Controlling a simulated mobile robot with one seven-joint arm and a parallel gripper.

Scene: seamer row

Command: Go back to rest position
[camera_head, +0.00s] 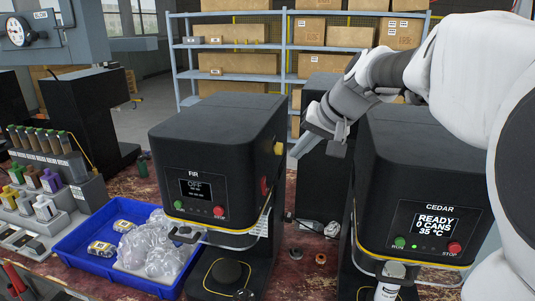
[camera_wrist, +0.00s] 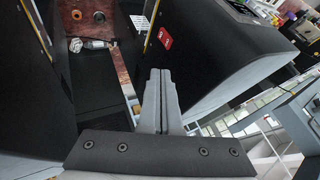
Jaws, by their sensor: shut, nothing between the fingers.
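My gripper (camera_head: 318,141) is raised between two black seamer machines, at about the height of their upper bodies. In the wrist view its two grey fingers (camera_wrist: 160,95) are shut together with nothing between them. The FIR machine (camera_head: 220,140) stands left of the gripper and its screen reads OFF. The CEDAR machine (camera_head: 425,170) stands to the right, partly behind my arm; its screen reads READY, 0 CANS, 35 °C. A white can (camera_head: 387,290) shows under the CEDAR head, cut off by the picture's lower edge.
A blue tray (camera_head: 75,243) with a clear plastic bag and two small yellow-marked packs lies left of FIR. A rack of bottles (camera_head: 40,140) stands at far left. Small parts (camera_head: 320,258) lie on the red bench between the machines. Shelves with boxes (camera_head: 245,63) stand behind.

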